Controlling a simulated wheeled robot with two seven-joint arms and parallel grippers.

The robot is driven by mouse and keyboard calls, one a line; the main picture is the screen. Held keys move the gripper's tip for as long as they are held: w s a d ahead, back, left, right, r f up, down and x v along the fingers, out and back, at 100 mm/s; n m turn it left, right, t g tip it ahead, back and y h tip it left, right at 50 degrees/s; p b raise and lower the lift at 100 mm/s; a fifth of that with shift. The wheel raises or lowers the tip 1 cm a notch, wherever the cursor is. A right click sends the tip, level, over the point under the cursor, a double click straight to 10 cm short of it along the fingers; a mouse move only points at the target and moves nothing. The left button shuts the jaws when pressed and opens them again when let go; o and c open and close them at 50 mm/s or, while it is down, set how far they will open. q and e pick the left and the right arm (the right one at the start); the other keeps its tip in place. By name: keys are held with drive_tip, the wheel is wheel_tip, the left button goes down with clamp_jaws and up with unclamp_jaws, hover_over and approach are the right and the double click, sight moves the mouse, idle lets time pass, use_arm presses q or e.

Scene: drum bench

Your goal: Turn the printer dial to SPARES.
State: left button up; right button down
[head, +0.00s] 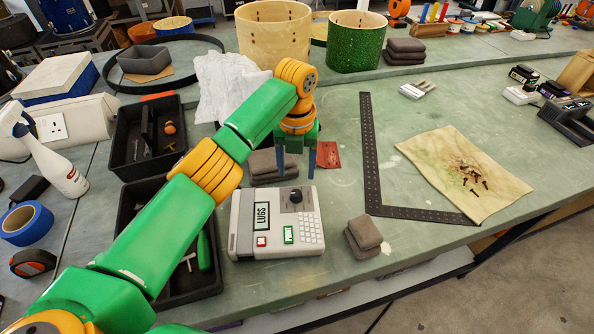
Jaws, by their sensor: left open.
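The label printer (250,242) is a light grey box on the green bench, near the front edge at the middle. Its display (262,216) reads LUGS. A dark round dial (296,196) sits at its upper right, and a keypad, a red button and a green button are on its face. The dial's pointer is too small to read. My left gripper (296,172) hangs above and behind the printer, its blue fingers apart and pointing down, empty, close to the dial in the picture. I cannot tell its exact height. My right gripper is not in view.
Black trays (148,150) with tools stand left of the printer, partly behind my left arm. Folded grey cloths (363,238) lie just right of it. A black metal square (370,150) and a stained cloth with screws (468,172) lie farther right. Drum shells (357,40) stand behind.

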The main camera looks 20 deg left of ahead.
sight(296, 193)
use_arm(q)
drive_tip(key=f, duration=0.1)
drive_tip(key=s+f, duration=0.1)
drive_tip(key=f, duration=0.1)
drive_tip(key=s+f+p, duration=0.1)
drive_tip(key=f, duration=0.1)
drive_tip(key=shift+d, duration=0.3)
drive_tip(key=shift+w+a+f, duration=0.1)
drive_tip(key=shift+w+f, duration=0.25)
drive_tip(key=shift+f, duration=0.2)
drive_tip(key=shift+s+r, duration=0.15)
clamp_jaws()
